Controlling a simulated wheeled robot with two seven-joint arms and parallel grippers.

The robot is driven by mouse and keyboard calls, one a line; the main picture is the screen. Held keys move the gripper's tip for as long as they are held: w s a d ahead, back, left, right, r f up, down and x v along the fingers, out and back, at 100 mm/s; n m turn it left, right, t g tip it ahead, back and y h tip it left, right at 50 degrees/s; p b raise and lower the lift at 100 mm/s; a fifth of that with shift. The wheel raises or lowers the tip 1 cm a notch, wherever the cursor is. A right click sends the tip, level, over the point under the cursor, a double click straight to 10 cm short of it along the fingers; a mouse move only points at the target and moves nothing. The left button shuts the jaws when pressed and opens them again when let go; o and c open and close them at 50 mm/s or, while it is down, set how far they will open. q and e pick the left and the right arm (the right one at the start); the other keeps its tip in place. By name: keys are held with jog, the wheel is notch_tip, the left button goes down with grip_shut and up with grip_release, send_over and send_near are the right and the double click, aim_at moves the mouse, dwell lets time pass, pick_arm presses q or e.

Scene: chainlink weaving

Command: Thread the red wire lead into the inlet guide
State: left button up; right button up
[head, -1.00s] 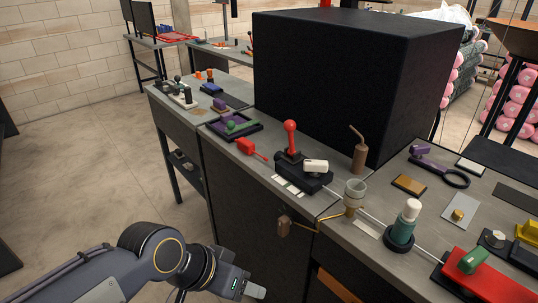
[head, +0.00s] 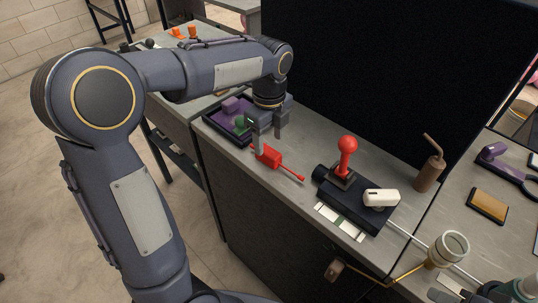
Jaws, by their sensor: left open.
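The red wire lead (head: 268,157) lies on the grey bench top, its thin tip pointing right and toward the front edge. My left gripper (head: 268,141) points down over its thick end with the fingers apart. One finger overlaps the lead in the picture; I cannot tell whether they touch. To the right is a black block (head: 352,207) with a red ball lever (head: 346,155) and a white piece (head: 381,198). Further right is a pale round-mouthed cup (head: 448,248) on the wire line. I cannot tell which part is the inlet guide. My right gripper is out of view.
A dark tray (head: 214,120) with purple and green pieces sits just left of my left gripper. A large black box (head: 340,80) walls off the back. A brown oil can (head: 429,172) stands at the right. Bench top between the lead and the black block is clear.

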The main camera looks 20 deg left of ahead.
aim_at(268, 150)
pick_arm(q)
jog(key=f, duration=0.5)
jog(key=shift+s, duration=0.2)
jog(key=c, duration=1.1)
